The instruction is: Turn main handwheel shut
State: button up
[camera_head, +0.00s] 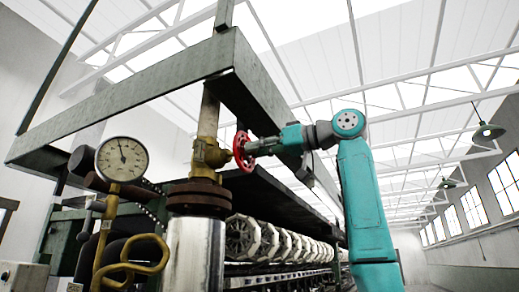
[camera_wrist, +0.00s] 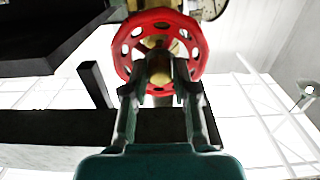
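The red handwheel (camera_head: 243,151) stands upright on the brass valve (camera_head: 210,154) of a vertical pipe. My gripper (camera_head: 262,147) is right in front of the wheel's face in the head view, level with its centre. In the wrist view the red wheel (camera_wrist: 196,45) fills the upper middle, with round holes around its rim.
A pressure gauge (camera_head: 122,159) and yellow bent pipe (camera_head: 130,262) stand left of the valve. A green steel beam frame (camera_head: 235,62) runs above and behind my gripper. A row of pale reels (camera_head: 262,241) lies below. Open room is to the right.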

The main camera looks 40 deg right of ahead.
grip_shut()
jog(key=m, duration=2.8)
jog(key=shift+f+m, duration=0.1)
jog(key=shift+m, duration=0.3)
jog(key=o, duration=0.7)
grip_release()
jog(key=shift+c, duration=0.2)
